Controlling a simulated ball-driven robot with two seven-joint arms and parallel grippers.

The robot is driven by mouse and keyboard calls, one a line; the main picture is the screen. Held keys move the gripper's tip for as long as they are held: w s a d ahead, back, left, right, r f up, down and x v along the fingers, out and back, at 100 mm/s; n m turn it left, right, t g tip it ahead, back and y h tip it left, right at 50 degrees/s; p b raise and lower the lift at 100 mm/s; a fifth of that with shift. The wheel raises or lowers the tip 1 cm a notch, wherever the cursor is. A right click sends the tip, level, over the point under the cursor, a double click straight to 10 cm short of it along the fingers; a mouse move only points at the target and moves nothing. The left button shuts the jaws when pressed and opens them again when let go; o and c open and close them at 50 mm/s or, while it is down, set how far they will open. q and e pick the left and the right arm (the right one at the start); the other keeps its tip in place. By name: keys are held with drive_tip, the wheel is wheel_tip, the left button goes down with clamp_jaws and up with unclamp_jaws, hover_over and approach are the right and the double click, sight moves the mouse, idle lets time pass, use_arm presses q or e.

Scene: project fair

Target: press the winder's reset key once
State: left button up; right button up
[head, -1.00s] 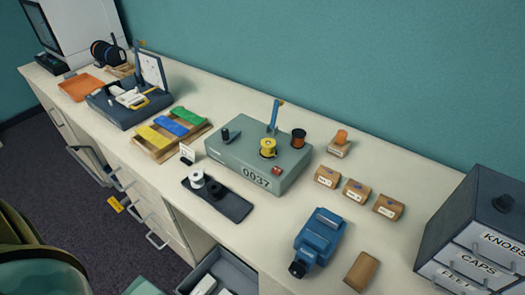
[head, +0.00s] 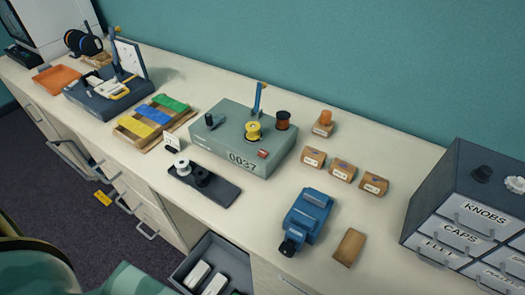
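The winder (head: 225,148) is a grey-green box on the bench, near the middle of the head view. Its front face carries the number 0037. A small red key (head: 263,154) sits at the right end of its top, near the front edge; I take this to be the reset key. On its top are a yellow spool (head: 253,132), a dark brown spool (head: 282,120), a black knob (head: 212,121) and a blue upright arm (head: 258,99). Neither of my grippers is in view.
A black tray (head: 221,191) with two spools lies in front of the winder. A blue device (head: 307,217) and a brown block (head: 349,247) lie to its right. Several small boxes (head: 342,171) stand behind these. A drawer cabinet (head: 465,165) is at far right. An open drawer (head: 236,262) juts out below.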

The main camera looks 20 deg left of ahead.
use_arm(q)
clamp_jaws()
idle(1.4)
